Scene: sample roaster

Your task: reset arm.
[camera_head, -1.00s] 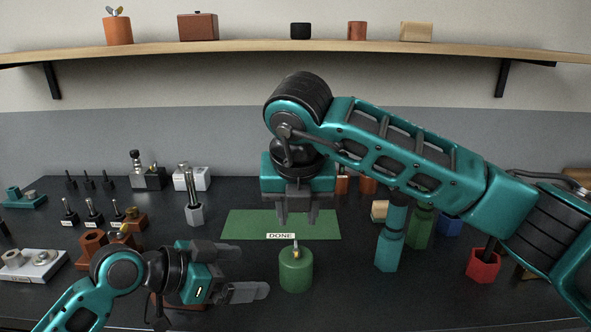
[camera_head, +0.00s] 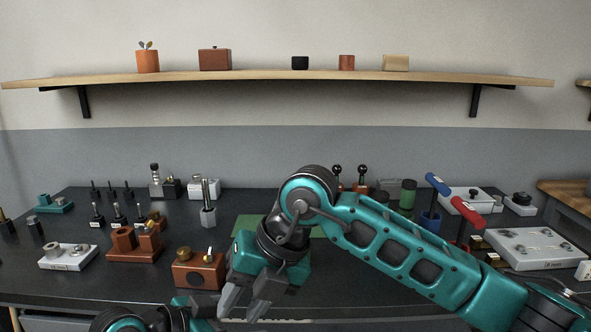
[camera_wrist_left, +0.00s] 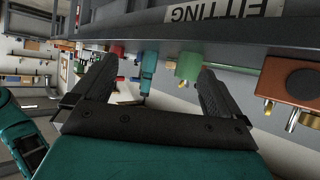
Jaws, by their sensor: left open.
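My right gripper (camera_head: 240,308) hangs low at the front of the bench in the head view, fingers pointing down-left. Its fingers are apart with nothing seen between them. My left gripper (camera_wrist_left: 150,98) is open and empty in the left wrist view, its two fingers spread wide. In the head view my left arm shows only at the bottom edge, below the bench front and partly cut off. The wrist view is tilted and shows a green block (camera_wrist_left: 189,66) beyond the fingers.
A brown box (camera_head: 199,272) with knobs stands just left of my right gripper. Blue (camera_head: 438,185) and red (camera_head: 468,212) handled tools stand at the right behind my right arm. A white plate (camera_head: 540,250) lies farther right. Small fittings crowd the bench's left. A shelf (camera_head: 290,76) runs above.

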